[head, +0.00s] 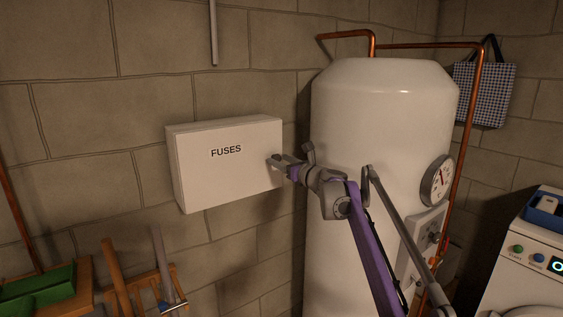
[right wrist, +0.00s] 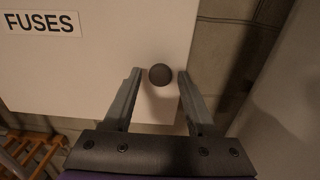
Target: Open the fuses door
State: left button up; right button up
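The white fuse box (head: 222,178) labelled FUSES is mounted on the stone wall, and its door looks shut. In the right wrist view the door (right wrist: 90,75) fills the upper left. A dark round knob (right wrist: 161,74) sits near the door's right edge. My right gripper (head: 279,161) is at the right side of the door, by the knob. In the right wrist view the right gripper's fingers (right wrist: 160,80) are open, one on each side of the knob, with gaps between. In the head view the knob is hidden by the gripper. My left gripper is not in view.
A large white boiler (head: 350,110) with copper pipes and a gauge (head: 436,181) stands close to the right of the box. A white appliance (head: 515,265) is at the far right. Below left are a green tray (head: 38,288) and a wooden rack (head: 145,295).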

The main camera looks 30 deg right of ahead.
grip_shut()
dwell(1.2)
